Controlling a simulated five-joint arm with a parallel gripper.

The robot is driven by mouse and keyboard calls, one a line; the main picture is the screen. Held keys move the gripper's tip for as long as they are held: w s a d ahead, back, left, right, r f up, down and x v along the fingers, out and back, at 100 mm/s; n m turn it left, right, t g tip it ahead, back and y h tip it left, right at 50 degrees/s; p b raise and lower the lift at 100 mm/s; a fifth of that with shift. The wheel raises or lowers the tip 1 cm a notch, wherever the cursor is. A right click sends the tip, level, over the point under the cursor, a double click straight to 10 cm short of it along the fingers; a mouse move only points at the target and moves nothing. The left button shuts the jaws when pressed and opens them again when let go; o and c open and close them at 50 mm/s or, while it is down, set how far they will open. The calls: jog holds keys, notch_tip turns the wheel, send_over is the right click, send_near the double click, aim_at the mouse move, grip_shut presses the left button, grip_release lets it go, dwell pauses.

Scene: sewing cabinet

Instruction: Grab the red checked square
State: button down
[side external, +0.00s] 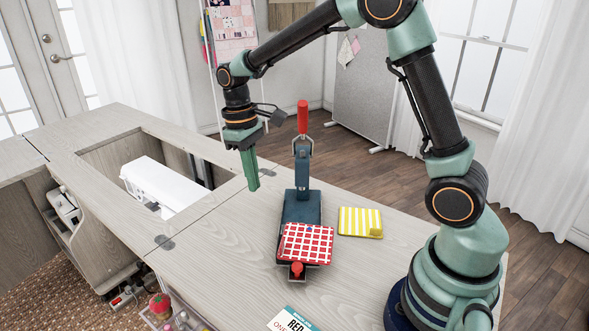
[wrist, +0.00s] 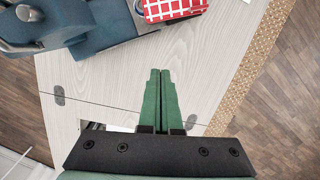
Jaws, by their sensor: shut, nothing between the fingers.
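The red checked square (side external: 305,243) lies on the front part of a dark blue press-like tool (side external: 302,208) with a red-topped lever. In the wrist view a part of the red checked square (wrist: 172,8) shows at the top edge, beside the blue tool (wrist: 110,25). My gripper (side external: 252,187) is above the table, to the left of and behind the tool. Its green fingers (wrist: 160,72) are together with nothing between them, pointing down, apart from the square.
A yellow striped square (side external: 360,221) lies on the table (side external: 225,235) right of the tool. A white sewing machine (side external: 160,186) sits in the cabinet opening at left. The table left of the tool is clear.

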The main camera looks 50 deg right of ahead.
aim_at(290, 236)
jog(key=shift+n+g, duration=0.5)
jog(key=shift+g, duration=0.1)
jog(key=x, duration=0.3)
jog(key=a+x, duration=0.1)
jog(key=x, duration=0.5)
jog(key=shift+w+a+f, duration=0.1)
jog(key=shift+w+a, duration=0.05)
jog(key=shift+a, duration=0.05)
jog(key=shift+s+d, duration=0.3)
jog(key=shift+s, duration=0.6)
jog(key=shift+s+d, duration=0.25)
jog(key=shift+s, duration=0.7)
jog(key=shift+s+d, duration=0.2)
jog(key=shift+s, duration=0.6)
jog(key=shift+s+d, duration=0.2)
jog(key=shift+s, duration=0.55)
